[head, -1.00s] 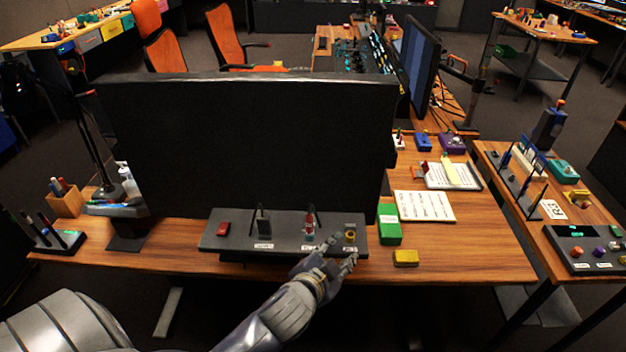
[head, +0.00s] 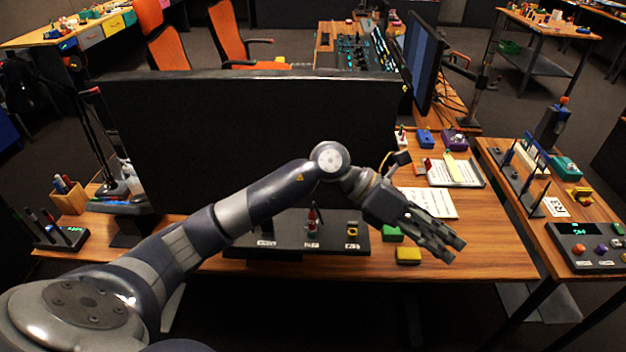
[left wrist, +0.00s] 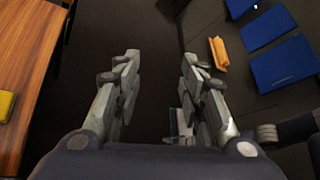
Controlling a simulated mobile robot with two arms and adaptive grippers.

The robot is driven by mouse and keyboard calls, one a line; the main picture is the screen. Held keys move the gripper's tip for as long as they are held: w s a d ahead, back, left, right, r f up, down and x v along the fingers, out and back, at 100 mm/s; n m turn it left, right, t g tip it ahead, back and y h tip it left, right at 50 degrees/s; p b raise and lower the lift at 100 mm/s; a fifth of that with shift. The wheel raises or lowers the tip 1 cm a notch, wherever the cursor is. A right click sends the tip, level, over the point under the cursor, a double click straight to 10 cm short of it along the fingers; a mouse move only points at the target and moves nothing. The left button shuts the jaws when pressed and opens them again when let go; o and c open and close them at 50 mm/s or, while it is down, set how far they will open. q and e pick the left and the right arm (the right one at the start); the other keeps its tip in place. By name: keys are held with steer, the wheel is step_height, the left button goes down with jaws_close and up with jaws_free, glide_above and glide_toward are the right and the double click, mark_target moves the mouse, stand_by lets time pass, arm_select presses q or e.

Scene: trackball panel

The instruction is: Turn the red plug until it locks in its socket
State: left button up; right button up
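The dark grey panel (head: 285,236) stands at the front of the desk, below the big monitor. A small red plug (head: 311,219) stands upright at its middle, above a white label; whether it is locked cannot be told. A yellow and black part (head: 352,229) sits to its right. My left gripper (head: 446,246) is well right of the plug, above the desk's right part. In the left wrist view the gripper (left wrist: 160,58) has its fingers apart with nothing between them. My right gripper is not in view.
A yellow block (head: 408,256) and a partly hidden green box (head: 392,234) lie right of the panel. The big black monitor (head: 240,130) rises behind it. A second desk (head: 500,205) stands at the right, across a gap of dark floor.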

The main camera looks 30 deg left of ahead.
arm_select(q)
steer(key=w+a+f+m+y, duration=0.1)
steer(key=a+f+y, duration=0.15)
steer(key=a, duration=0.25)
steer(key=w+a+f+m+y, duration=0.1)
steer(key=a+y, duration=0.2)
steer(key=a, duration=0.2)
step_height(320, 180, up, 2)
steer(key=n+g+y, duration=0.1)
steer(key=g+y, duration=0.1)
steer(key=y, duration=0.6)
glide_above(312, 212)
steer(key=shift+w+a+r+h, duration=0.1)
steer(key=shift+r+h, duration=0.05)
steer(key=shift+h, duration=0.1)
steer(key=shift+a, duration=0.1)
step_height(312, 212, down, 11)
steer(key=shift+r+p, duration=0.1)
steer(key=shift+p, duration=0.8)
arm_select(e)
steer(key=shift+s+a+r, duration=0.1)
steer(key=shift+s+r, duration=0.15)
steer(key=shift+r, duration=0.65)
arm_select(q)
steer(key=shift+c, duration=0.3)
jaws_close()
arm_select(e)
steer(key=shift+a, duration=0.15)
